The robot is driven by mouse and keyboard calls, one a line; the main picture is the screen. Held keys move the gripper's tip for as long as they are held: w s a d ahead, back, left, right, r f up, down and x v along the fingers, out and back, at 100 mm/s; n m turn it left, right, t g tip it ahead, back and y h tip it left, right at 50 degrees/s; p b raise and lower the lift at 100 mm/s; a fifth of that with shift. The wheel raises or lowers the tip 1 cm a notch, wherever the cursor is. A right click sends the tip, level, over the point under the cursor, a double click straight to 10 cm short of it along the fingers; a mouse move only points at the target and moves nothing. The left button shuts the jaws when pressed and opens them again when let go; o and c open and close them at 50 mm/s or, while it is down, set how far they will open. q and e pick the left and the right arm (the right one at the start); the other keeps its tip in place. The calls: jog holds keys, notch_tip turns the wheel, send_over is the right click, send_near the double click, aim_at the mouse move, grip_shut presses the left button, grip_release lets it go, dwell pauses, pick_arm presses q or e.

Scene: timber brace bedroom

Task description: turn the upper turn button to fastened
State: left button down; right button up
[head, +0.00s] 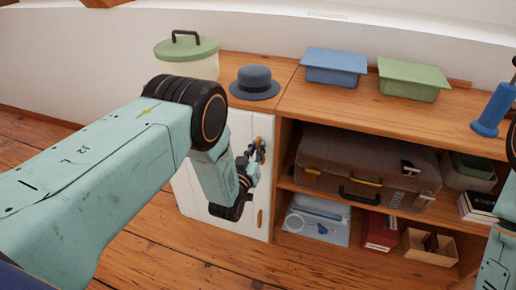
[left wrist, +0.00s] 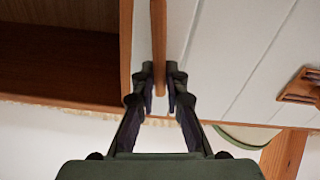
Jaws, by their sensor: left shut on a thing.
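The white cabinet door (head: 244,130) is in the head view, left of the open shelves. My left gripper (head: 256,150) is at its upper right edge. In the left wrist view the fingers (left wrist: 160,85) of my left gripper are closed about the upper turn button (left wrist: 175,72), a small wooden bar. The button appears to lie lengthwise along the door's edge; the fingers hide part of it. A lower turn button (head: 260,217) stands upright on the same door edge. My right gripper is out of view.
A grey-blue hat (head: 255,82) and a green-lidded pot (head: 188,55) stand on top above the door. Blue (head: 335,66) and green (head: 412,78) tubs stand further right. A brown suitcase (head: 340,160) lies on the shelf beside the door. The floor in front is clear.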

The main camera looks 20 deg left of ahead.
pick_arm(q)
jog(key=shift+a+f+n, duration=0.35)
jog(key=shift+f+n, duration=0.05)
jog(key=shift+n, duration=2.2)
jog(key=shift+a+f+n, duration=0.3)
jog(key=shift+f+n, duration=0.15)
jog(key=shift+n, duration=2.15)
jog(key=shift+a+f+n, duration=0.35)
jog(key=shift+f+n, duration=0.05)
jog(key=shift+n, duration=2.2)
jog(key=c, duration=1.4)
grip_release()
jog(key=s, duration=1.2)
jog(key=shift+a, duration=0.2)
